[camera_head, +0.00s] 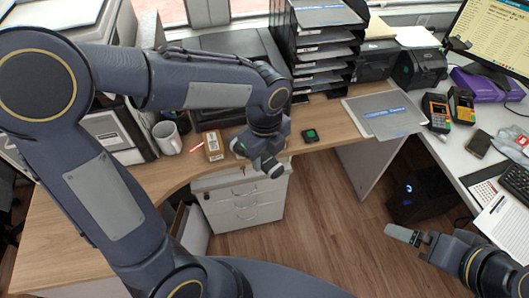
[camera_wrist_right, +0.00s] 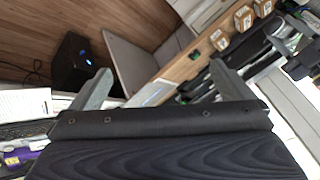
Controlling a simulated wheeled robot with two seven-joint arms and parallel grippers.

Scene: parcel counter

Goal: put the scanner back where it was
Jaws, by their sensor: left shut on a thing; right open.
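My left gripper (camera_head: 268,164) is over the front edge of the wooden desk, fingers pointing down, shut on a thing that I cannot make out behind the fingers. I cannot tell for sure which thing is the scanner. Two black and orange handheld devices (camera_head: 437,112) (camera_head: 461,105) lie on the white counter at the right. A small black item with a green top (camera_head: 310,135) lies on the desk just right of my left gripper. My right gripper (camera_head: 408,237) is low at the right over the floor; in the right wrist view (camera_wrist_right: 160,88) its fingers are wide apart and empty.
A brown box (camera_head: 213,146), a white mug (camera_head: 167,138) and a tray rack (camera_head: 318,50) stand on the desk. A grey folder (camera_head: 385,113) lies at its right end. The white counter (camera_head: 449,152) carries a dark phone (camera_head: 478,145) and a monitor (camera_head: 495,40).

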